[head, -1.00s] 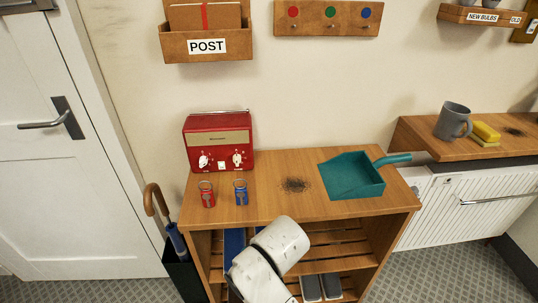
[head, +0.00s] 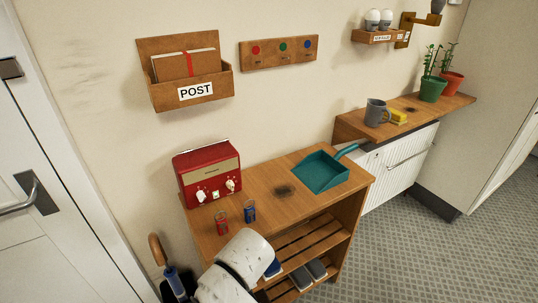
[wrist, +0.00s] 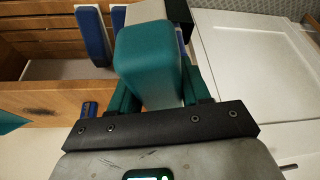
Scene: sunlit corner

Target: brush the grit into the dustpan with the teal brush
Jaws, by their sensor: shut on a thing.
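The grit (head: 284,191) is a dark patch on the wooden shelf unit's top (head: 262,217), in the head view. The teal dustpan (head: 320,172) lies to its right on the same top, handle towards the back right. The grit is outside the pan, a short way from its left edge. In the wrist view my gripper (wrist: 158,90) is shut on the teal brush (wrist: 150,55), its fingers on either side. I cannot make out the bristles. My gripper and the brush are hidden in the head view, where my white arm shows at the bottom.
Slatted shelves (head: 312,237) are below.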

